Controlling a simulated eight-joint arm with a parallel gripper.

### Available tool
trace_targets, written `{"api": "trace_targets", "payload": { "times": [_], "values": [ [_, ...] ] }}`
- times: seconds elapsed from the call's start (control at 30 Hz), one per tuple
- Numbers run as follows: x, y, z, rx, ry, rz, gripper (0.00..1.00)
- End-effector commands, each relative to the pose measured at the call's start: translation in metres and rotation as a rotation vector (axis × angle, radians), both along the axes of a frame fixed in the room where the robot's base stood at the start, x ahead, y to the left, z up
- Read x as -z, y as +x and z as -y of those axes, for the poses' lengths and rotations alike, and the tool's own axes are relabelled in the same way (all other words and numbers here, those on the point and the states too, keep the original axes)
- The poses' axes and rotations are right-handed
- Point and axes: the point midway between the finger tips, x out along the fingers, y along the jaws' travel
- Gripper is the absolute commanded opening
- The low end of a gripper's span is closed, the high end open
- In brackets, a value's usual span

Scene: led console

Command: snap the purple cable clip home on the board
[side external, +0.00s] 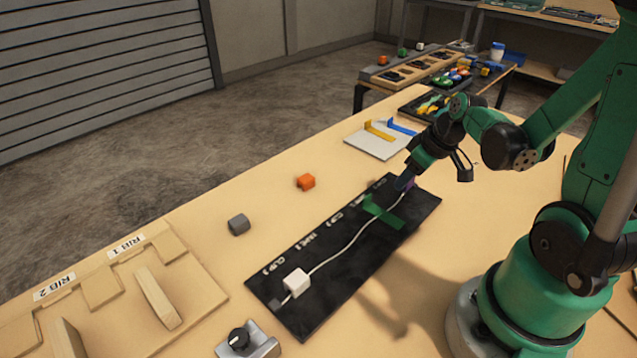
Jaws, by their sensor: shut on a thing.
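The black board (320,310) lies on the table with white lettering along its far edge. A white cable (340,253) runs along it from a white block (296,283) near its lower left end toward its upper right end. A green cross-shaped piece (388,215) lies across the board. My gripper (405,184) is at the board's upper right end, shut on the purple clip (407,183). Only a small part of the clip shows between the fingers. I cannot tell whether it touches the board or is seated.
Wooden rib parts (155,295) lie at left, with a black knob (239,339) in front. A pale plate (378,140) with yellow and blue brackets lies behind my gripper.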

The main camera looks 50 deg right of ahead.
Motion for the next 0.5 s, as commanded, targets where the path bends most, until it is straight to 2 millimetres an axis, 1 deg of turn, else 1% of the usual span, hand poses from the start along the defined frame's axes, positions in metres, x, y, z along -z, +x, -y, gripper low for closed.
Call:
{"api": "trace_targets", "payload": {
  "times": [0.3, 0.33, 0.43, 0.47, 0.5],
  "values": [
    [0.0, 0.0, 0.0, 0.0, 0.0, 0.0, 0.0],
    [0.0, 0.0, 0.0, 0.0, 0.0, 0.0, 0.43],
    [0.0, 0.0, 0.0, 0.0, 0.0, 0.0, 0.72],
    [0.0, 0.0, 0.0, 0.0, 0.0, 0.0, 0.75],
    [0.0, 0.0, 0.0, 0.0, 0.0, 0.0, 0.75]
  ]
}}
